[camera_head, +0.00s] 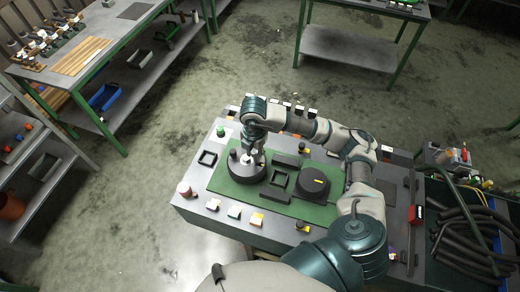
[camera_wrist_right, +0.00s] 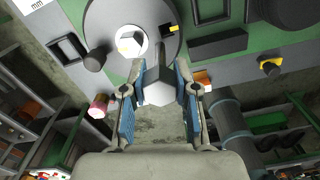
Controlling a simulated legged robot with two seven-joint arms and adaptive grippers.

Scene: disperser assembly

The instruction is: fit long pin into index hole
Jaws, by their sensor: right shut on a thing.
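My right gripper (camera_head: 255,156) is above a round dark disc (camera_head: 236,172) on the green mat. In the right wrist view, the right gripper (camera_wrist_right: 157,88) is shut on a pale grey long pin (camera_wrist_right: 158,91), whose far end points toward the disc (camera_wrist_right: 110,20). The disc has a white round centre (camera_wrist_right: 129,42) and a small dark slot with a yellow mark (camera_wrist_right: 171,28). Which opening is the index hole, and whether the pin's tip touches the disc, I cannot tell. My left gripper is out of view.
Small blocks line the table's front. Black hoses (camera_head: 465,235) lie at right.

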